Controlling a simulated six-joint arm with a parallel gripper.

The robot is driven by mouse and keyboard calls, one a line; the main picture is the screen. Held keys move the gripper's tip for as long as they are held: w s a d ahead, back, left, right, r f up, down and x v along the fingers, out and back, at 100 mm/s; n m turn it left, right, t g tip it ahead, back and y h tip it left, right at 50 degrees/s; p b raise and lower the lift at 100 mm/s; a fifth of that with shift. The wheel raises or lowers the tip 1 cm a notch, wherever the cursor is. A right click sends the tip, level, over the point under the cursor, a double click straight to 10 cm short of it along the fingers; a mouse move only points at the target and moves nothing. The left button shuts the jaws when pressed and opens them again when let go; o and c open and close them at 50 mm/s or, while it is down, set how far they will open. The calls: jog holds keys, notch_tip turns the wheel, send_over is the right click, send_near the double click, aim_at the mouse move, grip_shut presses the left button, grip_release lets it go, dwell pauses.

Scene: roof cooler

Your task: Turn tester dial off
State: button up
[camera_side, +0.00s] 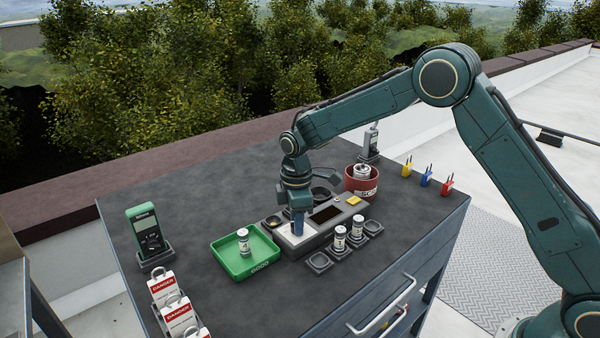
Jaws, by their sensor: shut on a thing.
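The tester (312,238) is a low grey box near the middle of the bench. It has a dark screen (325,214) and a yellow piece (353,200) on its top. My gripper (297,228) points straight down onto the left part of the tester. It is shut on the tester dial, which the fingers hide. I cannot make out the dial's setting.
A green tray (230,268) holds one white cylinder (244,241). Two more cylinders (340,238) stand in small holders right of the tester. A red bin (361,184) stands behind. A green meter (147,231) and danger tags (177,312) are at left.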

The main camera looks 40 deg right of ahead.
jog(key=o, duration=1)
jog(key=shift+r, duration=0.1)
notch_tip(320, 180, up, 14)
jog(key=shift+f, duration=0.15)
dwell(0.4)
